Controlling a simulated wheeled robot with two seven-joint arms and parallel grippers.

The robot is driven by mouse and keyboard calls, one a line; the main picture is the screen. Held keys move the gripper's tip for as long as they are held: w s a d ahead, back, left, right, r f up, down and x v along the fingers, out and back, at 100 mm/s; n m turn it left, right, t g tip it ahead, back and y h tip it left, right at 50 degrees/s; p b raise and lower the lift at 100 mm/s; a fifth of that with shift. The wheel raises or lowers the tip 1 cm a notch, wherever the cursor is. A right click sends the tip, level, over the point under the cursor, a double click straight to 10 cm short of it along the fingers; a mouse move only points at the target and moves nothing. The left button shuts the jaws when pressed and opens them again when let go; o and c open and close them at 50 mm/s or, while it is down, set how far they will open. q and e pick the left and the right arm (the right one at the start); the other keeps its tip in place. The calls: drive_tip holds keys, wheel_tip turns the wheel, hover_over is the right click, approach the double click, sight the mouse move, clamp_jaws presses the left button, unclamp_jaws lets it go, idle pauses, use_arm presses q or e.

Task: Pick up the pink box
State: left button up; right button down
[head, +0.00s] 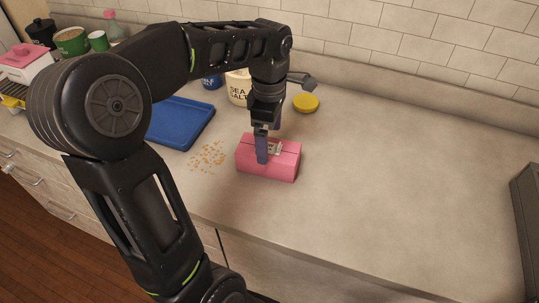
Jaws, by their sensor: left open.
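The pink box (287,166) sits on the counter near its front edge, a little left of the picture's middle. My left gripper (268,152) points down at the box from above. Its fingers overlap the top of the box, one in front of its near side. The jaws are open; whether they touch the box cannot be told. My right gripper is not in view.
A blue tray (180,123) and scattered small crumbs (207,156) lie left of the box. A sea salt container (238,88) and a yellow lid (306,103) stand behind it. The counter (410,170) to the right is clear up to a dark object (527,225).

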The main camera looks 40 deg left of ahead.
use_arm(q)
drive_tip(key=shift+f, duration=0.95)
drive_tip(key=shift+f, duration=0.1)
wheel_tip(320, 180, down, 5)
drive_tip(key=shift+p, duration=0.65)
drive_tip(key=shift+s, duration=0.1)
drive_tip(key=shift+c, duration=0.5)
drive_tip(key=c, duration=1.4)
drive_tip(key=shift+c, duration=0.3)
wheel_tip(320, 180, up, 10)
drive_tip(key=shift+r+b, duration=0.1)
drive_tip(key=shift+b, duration=0.45)
